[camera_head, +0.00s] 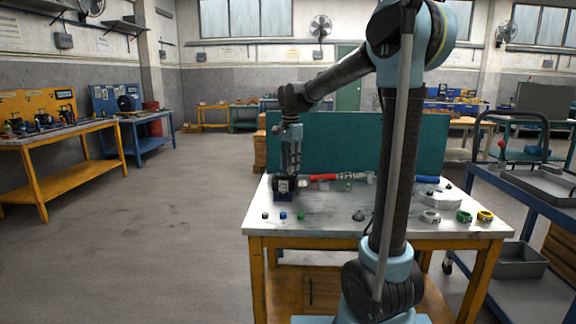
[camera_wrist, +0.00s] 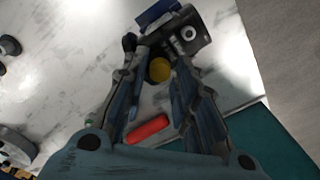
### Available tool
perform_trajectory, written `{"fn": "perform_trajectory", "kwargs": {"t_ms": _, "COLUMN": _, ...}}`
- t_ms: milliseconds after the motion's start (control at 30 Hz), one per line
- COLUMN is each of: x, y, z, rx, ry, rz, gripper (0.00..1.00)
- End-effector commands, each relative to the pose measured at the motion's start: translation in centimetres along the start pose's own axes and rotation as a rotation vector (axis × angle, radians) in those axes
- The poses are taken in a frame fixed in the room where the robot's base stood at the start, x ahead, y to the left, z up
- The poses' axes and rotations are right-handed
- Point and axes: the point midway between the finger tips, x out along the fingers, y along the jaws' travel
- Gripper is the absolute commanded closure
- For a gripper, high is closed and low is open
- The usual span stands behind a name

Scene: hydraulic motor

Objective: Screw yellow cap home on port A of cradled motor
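The dark motor (camera_head: 283,184) sits in a blue cradle (camera_head: 284,196) at the left part of the table. In the wrist view the motor (camera_wrist: 191,33) is at the top, with the blue cradle (camera_wrist: 157,12) behind it and a pale round port on its face. The yellow cap (camera_wrist: 159,69) is between the fingertips of my gripper (camera_wrist: 160,62), right beside the motor. The fingers appear to touch the cap on both sides. My gripper (camera_head: 291,165) points down at the motor in the head view, where the cap is hidden. Whether its thread is engaged cannot be seen.
A red-handled tool (camera_head: 323,177) lies behind the motor on the white-topped table (camera_head: 335,225). Small black (camera_head: 265,215), blue (camera_head: 283,216) and green (camera_head: 301,215) caps stand along the front. Rings (camera_head: 430,216) lie at the right. A teal panel (camera_head: 345,140) closes the back.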

Motion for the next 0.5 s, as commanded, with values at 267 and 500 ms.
{"fn": "perform_trajectory", "kwargs": {"t_ms": 267, "x": 0.0, "y": 0.0, "z": -0.01, "rx": 0.001, "ry": 0.0, "rz": 0.0, "gripper": 1.0}}
{"fn": "perform_trajectory", "kwargs": {"t_ms": 500, "x": 0.03, "y": -0.01, "z": -0.01, "rx": 0.143, "ry": 0.001, "rz": 0.0, "gripper": 1.0}}
